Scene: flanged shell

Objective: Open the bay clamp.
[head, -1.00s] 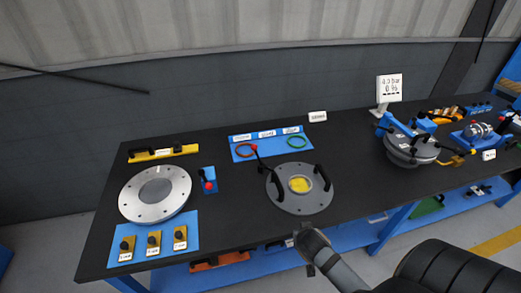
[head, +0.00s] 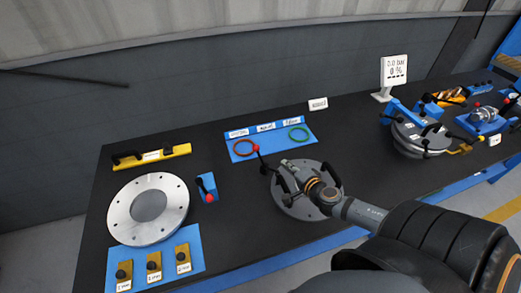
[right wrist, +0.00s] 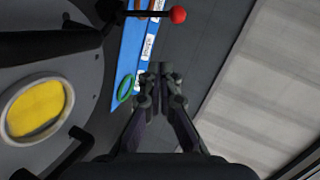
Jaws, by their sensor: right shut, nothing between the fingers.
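A black clamp lever with a red ball end (head: 257,149) stands up at the left rim of a round grey flanged plate (head: 297,209) in the middle of the bench. In the right wrist view its red ball (right wrist: 178,14) is at the top, on the end of a black bar. That view also shows the plate's yellow centre (right wrist: 36,108). My right gripper (head: 291,177) is above the plate, right of the lever, and covers its centre in the head view. Its fingertips (right wrist: 158,70) are together and empty, apart from the ball. My left gripper is not in view.
A silver flange (head: 165,187) and a small blue red-ball lever (head: 206,187) are left. A blue-clamped round unit (head: 420,138) stands right. Bare bench lies between.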

